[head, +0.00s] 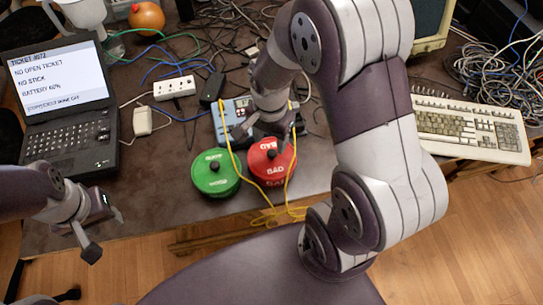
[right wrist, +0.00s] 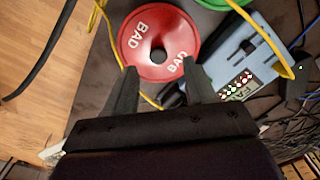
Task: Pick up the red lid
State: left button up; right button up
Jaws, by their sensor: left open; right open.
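The red lid (head: 270,172), marked "BAD" with a dark knob at its centre, sits near the table's front edge. It also shows in the right wrist view (right wrist: 143,28), just beyond my fingertips. My right gripper (head: 268,135) is open and empty at the lid's far side. In the right wrist view its two fingers (right wrist: 160,78) point at the lid's rim, the knob between their lines; I cannot tell whether they touch it. My left gripper (head: 104,232) is open and empty over the table's front left edge, well away from the lid.
A green lid (head: 215,181) stands close left of the red one. A blue meter (head: 223,119) lies behind, with yellow leads (head: 234,160) looping around both sides of the red lid. A laptop (head: 65,90), power strip (head: 174,88) and keyboard (head: 470,128) stand further off.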

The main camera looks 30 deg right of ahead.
aim_at(272, 152)
notch_tip(272, 152, down, 5)
jog(key=shift+d+f, duration=0.1)
jog(key=shift+d, duration=0.05)
grip_shut()
jog(key=shift+r, duration=0.25)
